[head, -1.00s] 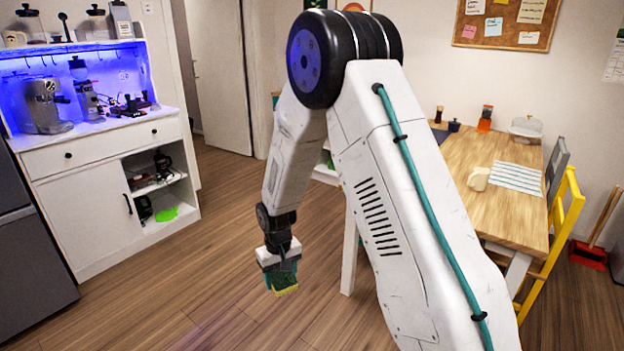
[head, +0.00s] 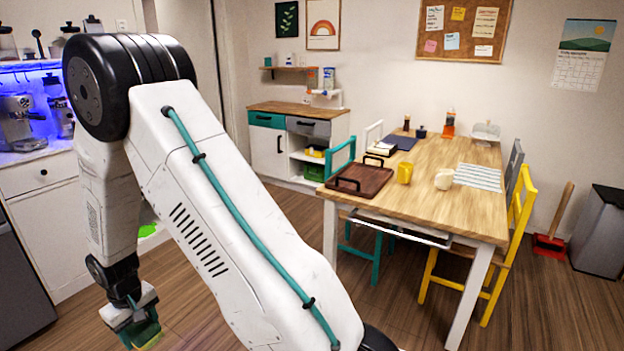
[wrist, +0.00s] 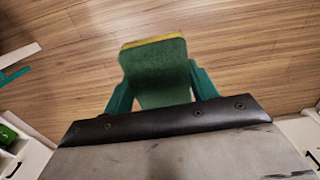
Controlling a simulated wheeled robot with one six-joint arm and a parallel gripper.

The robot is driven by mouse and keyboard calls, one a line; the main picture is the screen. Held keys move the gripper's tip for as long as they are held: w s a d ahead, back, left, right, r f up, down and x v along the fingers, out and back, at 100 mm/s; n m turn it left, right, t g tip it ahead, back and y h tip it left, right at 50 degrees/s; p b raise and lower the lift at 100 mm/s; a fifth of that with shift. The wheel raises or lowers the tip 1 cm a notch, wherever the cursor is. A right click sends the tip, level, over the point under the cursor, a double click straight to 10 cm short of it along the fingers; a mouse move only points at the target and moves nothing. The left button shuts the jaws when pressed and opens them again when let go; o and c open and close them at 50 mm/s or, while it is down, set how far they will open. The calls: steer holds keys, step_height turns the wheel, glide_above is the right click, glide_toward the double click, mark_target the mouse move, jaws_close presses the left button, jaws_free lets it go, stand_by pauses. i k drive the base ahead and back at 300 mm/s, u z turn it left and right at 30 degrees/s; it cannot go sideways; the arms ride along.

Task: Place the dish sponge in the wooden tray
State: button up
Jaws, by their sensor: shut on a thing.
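The dish sponge (wrist: 155,70) is green with a yellow layer along one edge. My gripper (wrist: 160,92) is shut on it, with a teal finger on each side. In the head view my gripper (head: 138,325) hangs low at the lower left, above the floor, and the sponge (head: 150,338) is partly cut by the frame edge. The wooden tray (head: 345,184) is dark brown with black handles. It lies on the left end of the dining table, well to the right of and apart from my gripper. No objects show inside it.
A white cabinet (head: 290,150) stands behind. Open floor lies left of the table.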

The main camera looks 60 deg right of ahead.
mark_target(354, 185)
steer(key=i, duration=1.5)
steer(key=z, duration=2.8)
